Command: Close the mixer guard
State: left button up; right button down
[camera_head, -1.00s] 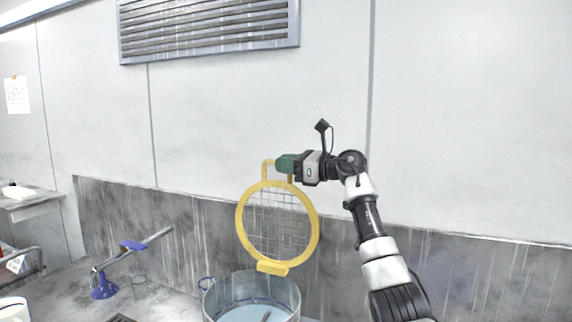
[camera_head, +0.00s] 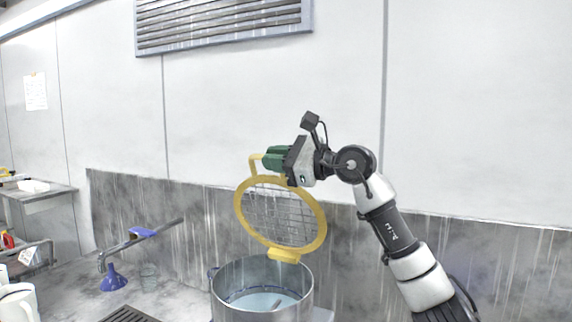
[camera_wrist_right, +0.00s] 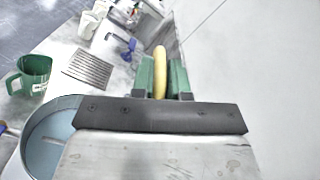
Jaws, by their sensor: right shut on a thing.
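The mixer guard (camera_head: 240,219) is a round yellow frame with a wire grid, raised and tilted above the back rim of a metal mixer bowl (camera_head: 232,308) that holds pale blue liquid. A yellow tab joins it at the bowl's rim. My right gripper (camera_head: 270,160) has green fingers and is shut on the guard's yellow handle (camera_head: 254,164) at the top. In the right wrist view the handle (camera_wrist_right: 160,72) sits between the green fingers, and part of the bowl (camera_wrist_right: 38,128) shows at the lower left. My left gripper is not in view.
A dark grate (camera_head: 126,315) lies in front. A green jug (camera_wrist_right: 30,74) shows in the right wrist view. The wall is close behind.

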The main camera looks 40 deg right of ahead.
jog(key=shift+n, duration=0.9)
jog(key=shift+s+a+f+b, duration=0.3)
jog(key=shift+a, duration=0.3)
jog(key=shift+s+a+f+b, duration=0.25)
jog(key=shift+s+a+f, duration=0.1)
jog(key=shift+a, duration=0.2)
jog(key=shift+s+a+f+b, duration=0.3)
jog(key=shift+a, duration=0.3)
jog(key=c, duration=1.1)
grip_release()
jog(key=b+v, duration=0.5)
jog(key=v, duration=0.6)
jog(key=shift+w, duration=0.1)
